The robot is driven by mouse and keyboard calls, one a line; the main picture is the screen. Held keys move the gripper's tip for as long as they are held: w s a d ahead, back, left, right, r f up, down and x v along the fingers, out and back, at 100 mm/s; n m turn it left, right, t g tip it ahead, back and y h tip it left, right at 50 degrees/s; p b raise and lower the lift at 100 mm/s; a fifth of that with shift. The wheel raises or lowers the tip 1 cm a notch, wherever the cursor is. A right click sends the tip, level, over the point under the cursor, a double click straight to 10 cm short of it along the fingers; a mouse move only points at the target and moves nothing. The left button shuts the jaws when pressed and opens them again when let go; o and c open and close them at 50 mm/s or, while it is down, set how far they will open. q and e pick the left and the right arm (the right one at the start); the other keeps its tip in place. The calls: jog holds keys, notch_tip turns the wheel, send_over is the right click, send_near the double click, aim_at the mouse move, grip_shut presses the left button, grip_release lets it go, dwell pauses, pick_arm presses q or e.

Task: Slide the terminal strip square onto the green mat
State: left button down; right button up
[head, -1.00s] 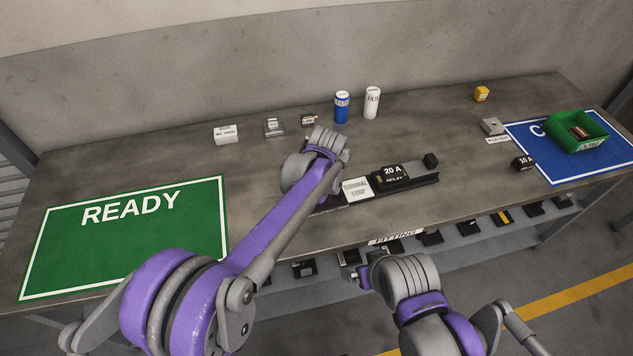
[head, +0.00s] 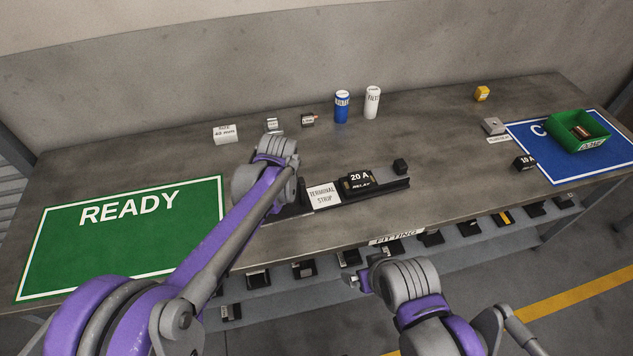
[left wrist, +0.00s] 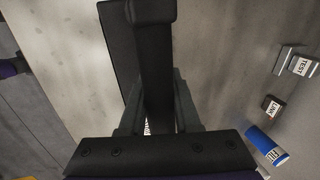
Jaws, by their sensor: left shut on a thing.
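The terminal strip (head: 394,185) is a long black rail with a white label, a 20 A relay (head: 360,180) and a small black block (head: 400,166) at its right end. It lies on the bench, right of the green READY mat (head: 150,243) and apart from it. My left gripper (left wrist: 155,105) is shut on the strip's left part, which shows as a black bar (left wrist: 154,60) in the left wrist view; my wrist hides that end in the head view. My right gripper (head: 355,280) is low at the bench's front, its jaw state unclear.
Blue (head: 342,107) and white (head: 372,102) cans and small blocks stand behind the strip. A blue mat (head: 560,170) with a green bin (head: 580,145) is at the right. The bench between the strip and the green mat is partly hidden by my left arm.

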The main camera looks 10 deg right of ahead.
pick_arm(q)
jog(key=shift+s+a+f+b, duration=0.1)
jog(key=shift+a+b, duration=0.1)
jog(key=shift+a, duration=3.8)
jog(key=shift+a+f+b, duration=0.1)
jog(key=shift+a+b, duration=0.05)
jog(key=shift+a, duration=3.85)
jog(key=c, duration=1)
grip_release()
jog(key=shift+c, duration=0.2)
jog(key=o, duration=0.5)
jog(key=shift+r, duration=0.1)
jog(key=shift+r, duration=0.1)
jog(key=v, duration=1.1)
jog(key=shift+r, duration=0.4)
jog(key=shift+s, duration=0.1)
